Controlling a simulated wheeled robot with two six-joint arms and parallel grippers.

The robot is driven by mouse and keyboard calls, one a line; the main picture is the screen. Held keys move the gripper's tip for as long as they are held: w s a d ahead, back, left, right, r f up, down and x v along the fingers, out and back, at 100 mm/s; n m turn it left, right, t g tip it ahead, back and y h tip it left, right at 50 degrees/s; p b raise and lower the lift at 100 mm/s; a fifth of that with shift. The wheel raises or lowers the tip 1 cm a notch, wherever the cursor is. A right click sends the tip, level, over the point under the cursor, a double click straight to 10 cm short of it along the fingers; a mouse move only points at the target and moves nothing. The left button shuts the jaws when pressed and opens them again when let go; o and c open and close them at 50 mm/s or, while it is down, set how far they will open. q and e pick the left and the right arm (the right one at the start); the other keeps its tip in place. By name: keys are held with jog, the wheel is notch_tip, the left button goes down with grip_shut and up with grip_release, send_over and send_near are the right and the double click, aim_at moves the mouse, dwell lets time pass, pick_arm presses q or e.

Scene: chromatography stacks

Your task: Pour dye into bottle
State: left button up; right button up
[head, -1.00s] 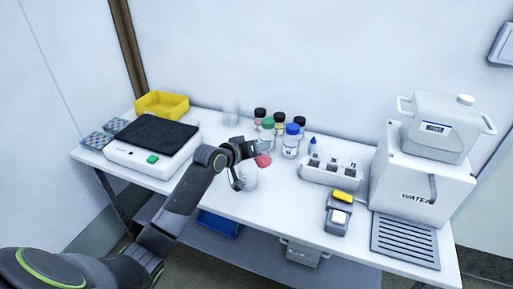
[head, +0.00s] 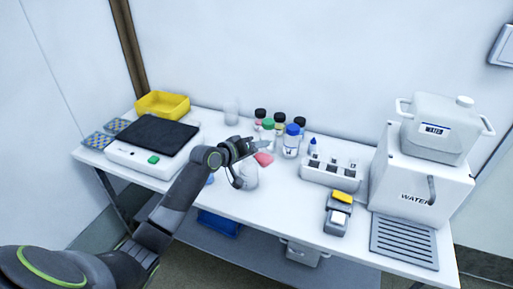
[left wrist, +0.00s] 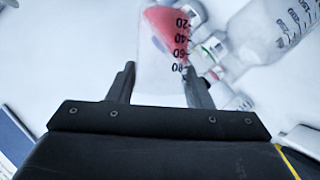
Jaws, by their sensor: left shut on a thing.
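My left gripper (head: 254,149) is shut on a clear graduated beaker holding red dye (head: 263,159), held above the table and tilted. In the left wrist view, the fingers (left wrist: 161,84) grip the beaker (left wrist: 160,90) on both sides. Its red dye (left wrist: 168,30) lies toward the end away from the gripper, beside upside-down scale marks. A large clear graduated vessel (left wrist: 268,32) shows at upper right in the wrist view. I cannot see dye flowing. My right gripper is not in view.
Several capped bottles (head: 291,143) stand behind the gripper, near a clear vessel (head: 231,113). A white rack (head: 330,173) and water dispenser (head: 415,185) are right; a black-topped device (head: 152,152) is left.

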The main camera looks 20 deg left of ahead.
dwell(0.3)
pick_arm(q)
jog(key=shift+n, duration=0.3)
jog(key=shift+h, duration=0.3)
jog(key=shift+a+n, duration=0.2)
jog(key=shift+n, duration=0.2)
jog(key=shift+f+n+h+b, duration=0.1)
jog(key=shift+n+h+b, duration=0.2)
jog(key=shift+h+b, duration=0.15)
jog(key=shift+w+a, duration=0.1)
